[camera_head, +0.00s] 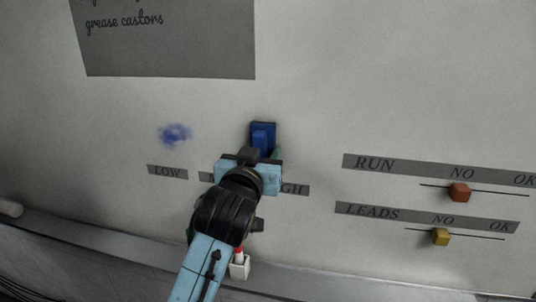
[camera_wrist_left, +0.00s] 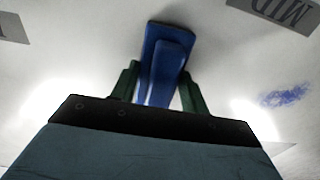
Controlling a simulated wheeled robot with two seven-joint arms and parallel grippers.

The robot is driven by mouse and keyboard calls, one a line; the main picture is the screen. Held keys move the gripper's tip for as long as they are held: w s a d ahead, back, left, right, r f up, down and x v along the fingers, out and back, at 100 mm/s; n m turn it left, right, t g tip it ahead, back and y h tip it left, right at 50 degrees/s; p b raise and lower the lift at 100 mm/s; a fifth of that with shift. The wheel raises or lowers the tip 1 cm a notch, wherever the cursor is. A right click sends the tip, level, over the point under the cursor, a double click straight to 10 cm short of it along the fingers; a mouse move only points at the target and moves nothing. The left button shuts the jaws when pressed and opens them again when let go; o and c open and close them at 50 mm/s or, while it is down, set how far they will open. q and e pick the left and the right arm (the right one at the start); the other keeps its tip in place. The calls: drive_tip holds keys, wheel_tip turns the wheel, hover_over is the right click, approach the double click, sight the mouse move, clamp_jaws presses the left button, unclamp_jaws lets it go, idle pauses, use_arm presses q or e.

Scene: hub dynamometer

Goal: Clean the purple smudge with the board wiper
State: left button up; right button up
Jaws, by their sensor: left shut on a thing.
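The purple smudge (camera_head: 174,134) is a blurry blue-violet patch on the pale board, above the LOW label. It also shows at the right of the left wrist view (camera_wrist_left: 286,95). The board wiper (camera_head: 263,135) is a blue block with a raised grip. My left gripper (camera_head: 262,153) is shut on the wiper's grip, with its green fingers on both sides of it in the left wrist view (camera_wrist_left: 160,88). The wiper is to the right of the smudge, apart from it, and against or close to the board; I cannot tell which. My right gripper is not in view.
An orange slider (camera_head: 460,192) and a yellow slider (camera_head: 440,237) sit on the board at the right. A grey sign (camera_head: 165,45) is above. A ledge (camera_head: 340,285) runs below, with a white holder (camera_head: 240,268) and red-tipped item. The board between smudge and wiper is clear.

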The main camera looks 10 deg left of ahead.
use_arm(q)
drive_tip(key=a, duration=0.3)
drive_tip(key=shift+a, duration=0.2)
idle(0.3)
drive_tip(key=shift+s+a, duration=0.1)
drive_tip(key=shift+s, duration=2.8)
drive_tip(key=shift+s, duration=1.5)
